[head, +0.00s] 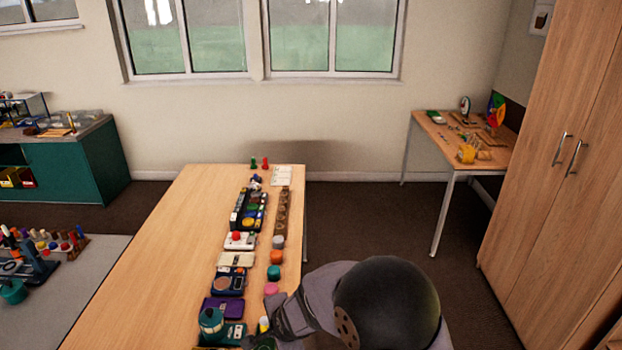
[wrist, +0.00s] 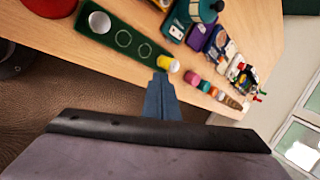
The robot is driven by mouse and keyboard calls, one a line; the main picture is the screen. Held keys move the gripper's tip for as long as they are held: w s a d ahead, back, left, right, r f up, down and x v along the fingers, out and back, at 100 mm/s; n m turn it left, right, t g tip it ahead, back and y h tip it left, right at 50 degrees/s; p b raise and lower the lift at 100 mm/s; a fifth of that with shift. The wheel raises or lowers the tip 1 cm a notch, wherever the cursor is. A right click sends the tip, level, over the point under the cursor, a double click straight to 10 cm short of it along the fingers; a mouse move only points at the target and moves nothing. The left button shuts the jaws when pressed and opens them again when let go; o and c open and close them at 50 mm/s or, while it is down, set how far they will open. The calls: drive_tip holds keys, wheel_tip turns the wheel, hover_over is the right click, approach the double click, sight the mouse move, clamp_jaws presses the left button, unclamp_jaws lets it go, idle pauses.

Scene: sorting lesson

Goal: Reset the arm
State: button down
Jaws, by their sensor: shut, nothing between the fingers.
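My gripper (wrist: 161,82) is shut and empty, its fingers pressed together in the wrist view. It hangs at the right edge of the long wooden table (head: 150,270), near the table's front end in the head view. A small yellow and white cylinder (wrist: 168,64) stands just beyond the fingertips. The cylinder also shows beside my arm in the head view (head: 263,325). I cannot tell the exact gap between it and the fingers. My arm hides part of the table's right edge in the head view.
A green board (wrist: 122,38) with round outlines and a white disc lies near the fingers. Coloured pieces, including a teal one (head: 273,272), line the right side. Trays and a teal pot (head: 211,320) stand beside them. The table's left half is bare. A cabinet (head: 545,170) stands right.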

drive_tip(key=s+d+r+n+g+h, duration=0.1)
drive_tip(key=s+d+r+n, duration=0.2)
drive_tip(key=d, duration=0.4)
drive_tip(key=s+d+n+g+h, duration=0.1)
drive_tip(key=s+d+n, duration=0.25)
drive_tip(key=d, duration=0.45)
drive_tip(key=s+d+r+n+g, duration=0.1)
drive_tip(key=s+d+n, duration=0.2)
drive_tip(key=s, duration=0.4)
drive_tip(key=s+d+r+n+g+h, duration=0.1)
drive_tip(key=s+d+n+g, duration=0.1)
drive_tip(key=s+d, duration=0.4)
drive_tip(key=shift+s+d+r+n+g, duration=0.15)
drive_tip(key=shift+s+n+g, duration=0.15)
drive_tip(key=shift+s+n, duration=0.5)
drive_tip(key=shift+w, duration=0.1)
